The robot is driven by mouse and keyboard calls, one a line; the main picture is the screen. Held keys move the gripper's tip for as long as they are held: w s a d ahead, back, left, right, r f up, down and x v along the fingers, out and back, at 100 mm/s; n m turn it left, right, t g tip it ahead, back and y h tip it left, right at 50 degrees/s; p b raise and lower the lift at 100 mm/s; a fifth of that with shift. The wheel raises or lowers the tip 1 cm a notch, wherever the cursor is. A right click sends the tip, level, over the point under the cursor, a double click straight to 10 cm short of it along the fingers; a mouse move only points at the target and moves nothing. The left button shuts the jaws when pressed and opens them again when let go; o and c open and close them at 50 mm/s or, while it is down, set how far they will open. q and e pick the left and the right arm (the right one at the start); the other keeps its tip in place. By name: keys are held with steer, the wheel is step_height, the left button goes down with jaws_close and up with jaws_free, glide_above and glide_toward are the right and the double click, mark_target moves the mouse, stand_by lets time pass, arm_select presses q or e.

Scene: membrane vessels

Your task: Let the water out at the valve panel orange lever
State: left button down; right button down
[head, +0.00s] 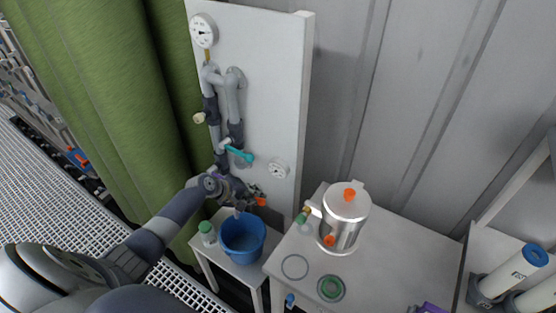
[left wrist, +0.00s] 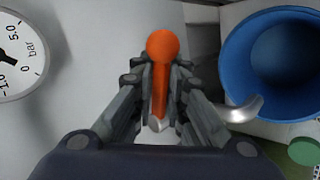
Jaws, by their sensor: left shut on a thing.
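The white valve panel (head: 261,100) stands upright against the wall, with grey pipes (head: 213,95) on its face. The orange lever (head: 261,201) is low on the panel, and my left gripper (head: 248,195) is at it. In the left wrist view the orange lever (left wrist: 162,75) lies between the fingers of my left gripper (left wrist: 161,95), which is shut on it; its round end sticks out past the fingertips. A bent metal spout (left wrist: 243,110) shows to the right of the fingers, in front of the blue bucket's rim. My right gripper is not in view.
A steel vessel (head: 343,218) stands on the right-hand table.

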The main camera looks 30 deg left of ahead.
arm_select(q)
steer(key=shift+d, duration=0.4)
steer(key=p, duration=0.1)
steer(key=n+p, duration=0.1)
steer(key=shift+w+d+r+y+p, duration=0.1)
steer(key=shift+w+r+y+p, duration=0.05)
steer(key=shift+r+y+p, duration=0.2)
steer(key=shift+w+d+f+n+t+y, duration=0.1)
steer(key=shift+w+f+n+t+y, duration=0.15)
steer(key=shift+n+y, duration=0.5)
steer(key=shift+w+f+n+t+y, duration=0.2)
steer(key=shift+w+n+y, duration=0.25)
steer(key=shift+n, duration=0.5)
steer(key=shift+s, duration=0.1)
steer(key=c, duration=1.6)
jaws_free()
steer(key=shift+d+r, duration=0.1)
